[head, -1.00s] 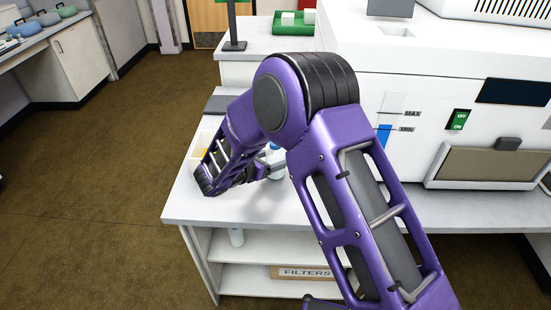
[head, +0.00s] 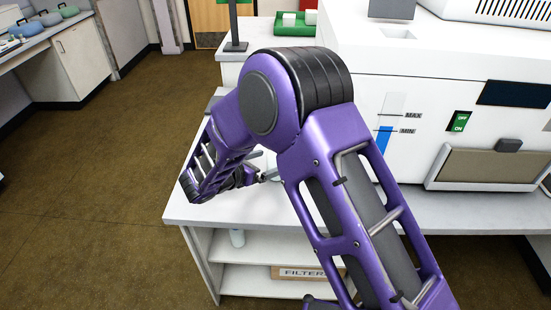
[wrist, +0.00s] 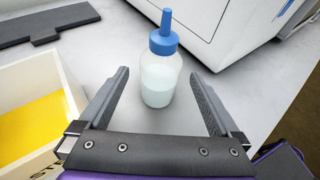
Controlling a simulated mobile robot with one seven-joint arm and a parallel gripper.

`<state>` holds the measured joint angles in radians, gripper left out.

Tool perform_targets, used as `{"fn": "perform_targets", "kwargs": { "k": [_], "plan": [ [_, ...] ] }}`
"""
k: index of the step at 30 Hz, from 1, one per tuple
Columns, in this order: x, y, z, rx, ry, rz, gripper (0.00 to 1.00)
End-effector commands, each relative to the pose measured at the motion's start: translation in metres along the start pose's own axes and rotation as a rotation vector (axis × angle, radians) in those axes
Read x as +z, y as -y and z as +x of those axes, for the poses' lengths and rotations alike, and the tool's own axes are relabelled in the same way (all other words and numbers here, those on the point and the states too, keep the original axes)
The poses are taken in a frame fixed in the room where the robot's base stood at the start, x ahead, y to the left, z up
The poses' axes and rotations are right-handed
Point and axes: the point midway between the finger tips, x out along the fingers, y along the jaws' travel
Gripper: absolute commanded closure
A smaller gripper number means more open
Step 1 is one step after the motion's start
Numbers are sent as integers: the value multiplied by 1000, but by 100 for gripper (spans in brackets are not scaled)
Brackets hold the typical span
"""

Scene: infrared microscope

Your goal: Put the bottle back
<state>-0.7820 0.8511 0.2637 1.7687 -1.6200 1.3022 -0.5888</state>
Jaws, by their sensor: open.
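A clear bottle (wrist: 160,82) with a blue cap and nozzle, part filled with pale liquid, stands upright on the white counter in the wrist view. My gripper (wrist: 160,75) is open, with one finger on each side of the bottle and visible gaps to both. The fingers do not appear to touch it. In the head view my gripper (head: 265,177) is low over the counter near its left end, and my own arm hides the bottle there.
An open bin (wrist: 72,97) with yellow inside stands left of my gripper. A dark flat plate (wrist: 45,24) lies behind it. The large white instrument (head: 400,95) is at the right.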

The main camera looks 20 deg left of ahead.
Motion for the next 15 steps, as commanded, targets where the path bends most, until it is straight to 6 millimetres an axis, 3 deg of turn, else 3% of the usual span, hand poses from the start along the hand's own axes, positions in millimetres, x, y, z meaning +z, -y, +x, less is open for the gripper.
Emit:
{"fn": "perform_targets", "kwargs": {
  "k": [6, 15],
  "plan": [
    [0, -1, -49, 4, -1, -1, 1],
    [0, 0, -79, -1, -1, -1, 1]
  ]
}}
